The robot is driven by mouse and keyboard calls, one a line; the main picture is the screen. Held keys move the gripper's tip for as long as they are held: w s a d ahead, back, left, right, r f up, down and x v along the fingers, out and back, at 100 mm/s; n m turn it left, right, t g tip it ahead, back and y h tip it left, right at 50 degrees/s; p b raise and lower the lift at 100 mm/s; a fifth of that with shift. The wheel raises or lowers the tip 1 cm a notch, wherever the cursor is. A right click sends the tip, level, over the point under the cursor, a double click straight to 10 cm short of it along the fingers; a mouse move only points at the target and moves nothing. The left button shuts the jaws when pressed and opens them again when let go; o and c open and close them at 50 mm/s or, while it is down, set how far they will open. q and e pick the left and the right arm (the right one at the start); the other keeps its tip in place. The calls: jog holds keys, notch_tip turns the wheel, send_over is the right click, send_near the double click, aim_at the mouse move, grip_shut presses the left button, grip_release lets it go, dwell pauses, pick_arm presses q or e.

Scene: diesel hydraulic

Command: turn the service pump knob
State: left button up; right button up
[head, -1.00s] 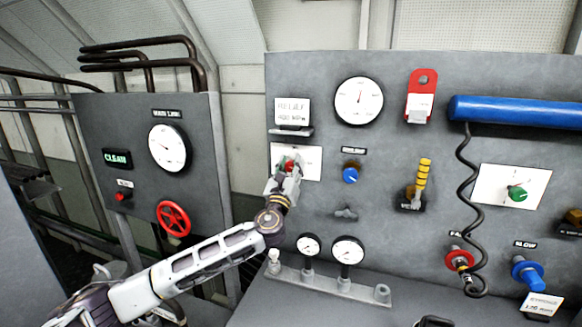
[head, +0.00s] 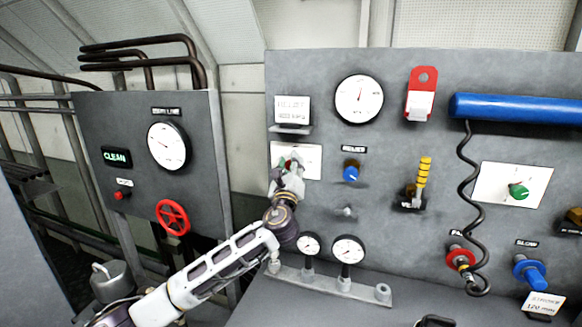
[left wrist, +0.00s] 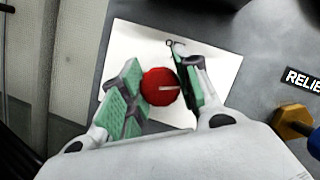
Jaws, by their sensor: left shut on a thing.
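A red round knob (left wrist: 161,87) with a pale pointer line sits on a white plate (left wrist: 215,65) on the grey panel. My left gripper (left wrist: 164,88) has its green-padded fingers on either side of the knob and is shut on it. In the head view the left gripper (head: 288,172) is at the white plate (head: 310,162) and covers most of the knob. A green knob (head: 517,191) sits on another white plate at the right. No label naming the service pump is readable. My right gripper is not in view.
A blue relief knob (head: 351,172) is to the right of my gripper, with a large gauge (head: 359,100) above. Two small gauges (head: 347,249) stand below. A red handwheel (head: 173,218) is on the left panel. A coiled black cable (head: 467,180) hangs at the right.

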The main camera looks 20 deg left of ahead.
pick_arm(q)
jog(key=n+g+y, duration=0.1)
jog(key=n, duration=0.2)
jog(key=shift+n, duration=0.3)
jog(key=shift+n+g+y, duration=0.4)
jog(key=shift+n, duration=0.6)
jog(key=n+g+p, duration=0.1)
jog(key=n, duration=0.1)
jog(key=shift+n, duration=0.4)
jog(key=n+g+p, duration=0.1)
jog(key=n, duration=0.1)
jog(key=shift+n+p, duration=0.4)
jog(key=shift+n+g+p, duration=0.4)
jog(key=shift+n+p, duration=0.1)
jog(key=shift+n, duration=0.3)
jog(key=shift+f+n+g+p, duration=0.2)
jog(key=shift+n+g+p, duration=0.2)
jog(key=shift+n+p, duration=0.6)
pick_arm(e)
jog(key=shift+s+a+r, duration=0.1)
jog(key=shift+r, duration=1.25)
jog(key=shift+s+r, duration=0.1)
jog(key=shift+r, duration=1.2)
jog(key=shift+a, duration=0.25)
